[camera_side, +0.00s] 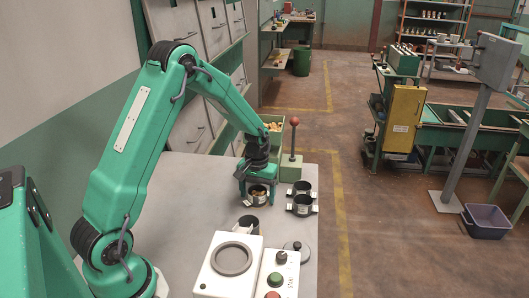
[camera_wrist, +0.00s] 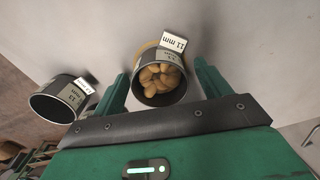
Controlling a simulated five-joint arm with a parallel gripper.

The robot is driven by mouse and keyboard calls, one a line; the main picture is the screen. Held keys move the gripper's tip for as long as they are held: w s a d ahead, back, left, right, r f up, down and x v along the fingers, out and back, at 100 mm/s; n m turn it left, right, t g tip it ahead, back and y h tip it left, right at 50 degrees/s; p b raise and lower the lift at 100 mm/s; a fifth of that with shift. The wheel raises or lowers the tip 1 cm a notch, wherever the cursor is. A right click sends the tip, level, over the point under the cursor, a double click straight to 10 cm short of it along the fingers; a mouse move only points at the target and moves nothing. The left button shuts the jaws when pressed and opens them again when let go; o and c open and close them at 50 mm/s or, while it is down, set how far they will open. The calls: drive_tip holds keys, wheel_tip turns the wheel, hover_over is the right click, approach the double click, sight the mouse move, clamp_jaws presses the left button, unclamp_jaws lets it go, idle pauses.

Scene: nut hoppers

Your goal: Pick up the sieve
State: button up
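A dark round cup with a white tag reading 11 mm holds brown nuts; it stands on the grey table under my gripper in the side view (camera_side: 259,200) and between my fingers in the wrist view (camera_wrist: 140,92). It is the likely sieve, but its bottom is hidden by the nuts. My gripper (camera_side: 257,184) points down over it. In the wrist view my green fingers (camera_wrist: 163,72) are apart, one on each side of the cup, with a narrow gap showing on both sides. The cup appears to rest on the table.
Similar dark cups (camera_side: 302,188) (camera_side: 299,209) stand just right, and another (camera_side: 249,224) stands nearer the camera. A tagged dark cup (camera_wrist: 60,103) is left in the wrist view. A red-knobbed lever (camera_side: 294,122) rises behind. A white control box (camera_side: 215,280) fills the table's front.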

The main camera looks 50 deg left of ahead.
drive_tip(key=c, duration=1)
drive_tip(key=shift+r, duration=0.15)
drive_tip(key=shift+r, duration=0.5)
drive_tip(key=r, duration=0.3)
drive_tip(key=shift+d+r, duration=0.15)
drive_tip(key=shift+d, duration=0.15)
drive_tip(key=s+d+r, duration=0.2)
drive_tip(key=d+r, duration=0.4)
drive_tip(key=d, duration=0.4)
drive_tip(key=shift+s+d+r, duration=0.2)
drive_tip(key=shift+s+d, duration=0.15)
drive_tip(key=shift+d, duration=0.05)
wheel_tip(320, 180, up, 8)
drive_tip(key=d+m, duration=0.2)
drive_tip(key=m, duration=0.4)
drive_tip(key=shift+f+m, duration=0.2)
drive_tip(key=shift+m, duration=0.2)
